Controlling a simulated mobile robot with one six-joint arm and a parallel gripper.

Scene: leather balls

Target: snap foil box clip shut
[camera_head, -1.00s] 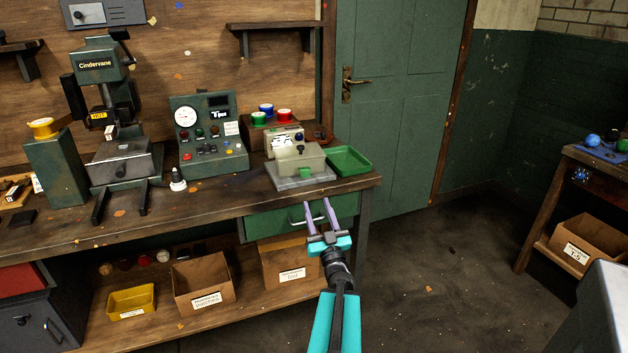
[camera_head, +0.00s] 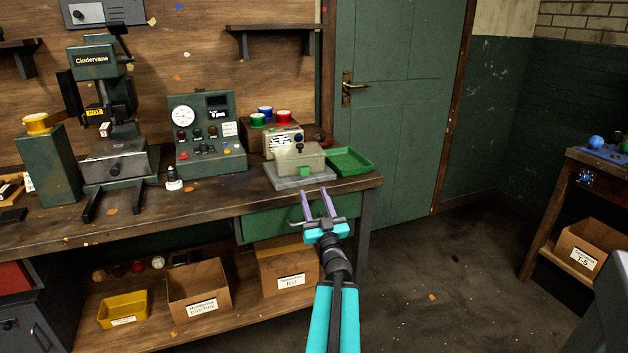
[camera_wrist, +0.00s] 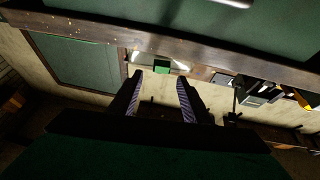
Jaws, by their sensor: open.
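A pale translucent foil box (camera_head: 298,160) with a small green clip (camera_head: 305,172) on its front sits on a grey base plate (camera_head: 300,182) near the right end of the workbench. Whether the clip is fastened cannot be told at this size. My gripper (camera_head: 318,205) is open and empty, with two purple fingers pointing toward the bench. It is below and in front of the box, near the green drawer, apart from the box. In the wrist view my gripper (camera_wrist: 160,98) shows both fingers spread with nothing between them.
A green tray (camera_head: 349,163) sits right of the box. Rolls of coloured foil (camera_head: 265,113) stand behind it. A gauge panel (camera_head: 208,137) and a Cindervane press (camera_head: 112,130) stand to the left. The drawer (camera_head: 290,221) and bench edge lie close to my gripper.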

